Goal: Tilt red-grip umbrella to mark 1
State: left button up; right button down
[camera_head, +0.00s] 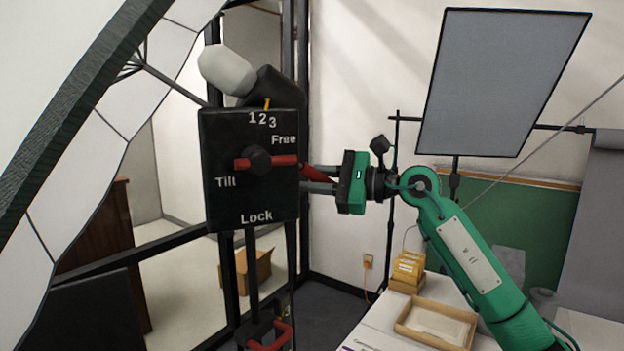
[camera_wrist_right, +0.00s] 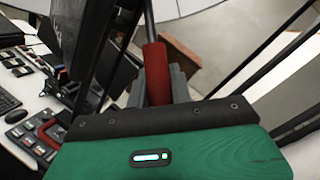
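A white-panelled umbrella (camera_head: 140,105) fills the left of the head view. A black box (camera_head: 228,195) beside it carries marks 1, 2, 3 and the words Free, Tilt and Lock. A yellow pointer (camera_head: 267,104) stands just above the marks, nearest the 2. A red lever (camera_head: 283,160) on a black knob lies about level across the box. My right gripper (camera_head: 318,179) is right of the box, with its fingers around the red grip (camera_wrist_right: 156,72). The grip lies between both fingers in the wrist view (camera_wrist_right: 160,85), apparently held. The box hides part of the grip. My left gripper is not in view.
A grey panel (camera_head: 505,85) stands at the back right. A table with a shallow tray (camera_head: 400,328) and small yellow boxes (camera_head: 408,268) is at lower right. Dark uprights stand behind the box. A cardboard box (camera_head: 262,270) lies behind them.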

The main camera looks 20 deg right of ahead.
jog(key=shift+d+r+n+h+p, duration=0.3)
jog(key=shift+r+n+p, duration=0.1)
jog(key=shift+r, duration=0.45)
jog(key=shift+w+d+r+n+g+h+p, duration=0.1)
jog(key=shift+d+r+n+g+h+p, duration=0.2)
jog(key=shift+r, duration=0.25)
jog(key=shift+d+r+n+g+h+p, duration=0.1)
jog(key=shift+r+n+g+h+p, duration=0.15)
jog(key=shift+r+h, duration=0.2)
jog(key=shift+r, duration=0.1)
jog(key=c, duration=1.3)
grip_release()
jog(key=shift+a, duration=0.1)
jog(key=shift+o, duration=0.2)
